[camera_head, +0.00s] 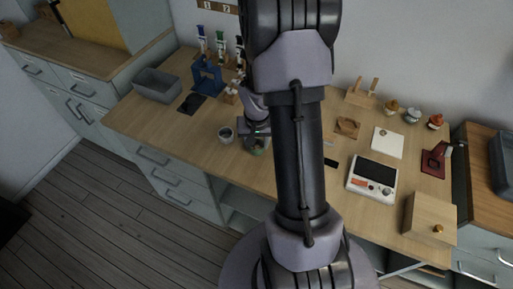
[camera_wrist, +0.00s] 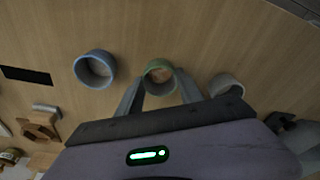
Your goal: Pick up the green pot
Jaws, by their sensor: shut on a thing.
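The green pot (camera_wrist: 157,67) is a small round open cup, seen from above in the wrist view between my two fingers. My gripper (camera_wrist: 160,84) is shut on it, with one finger at each side. In the head view my gripper (camera_head: 257,135) is over the wooden worktop, and a bit of the green pot (camera_head: 260,149) shows below it; my arm hides part of this area. I cannot tell whether the pot touches the worktop.
A blue pot (camera_wrist: 92,66) stands to the left of the green pot and a grey pot (camera_wrist: 227,83) to the right, both close. The grey pot (camera_head: 225,134) also shows in the head view. A white device (camera_head: 371,180) and a wooden box (camera_head: 429,216) stand farther right.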

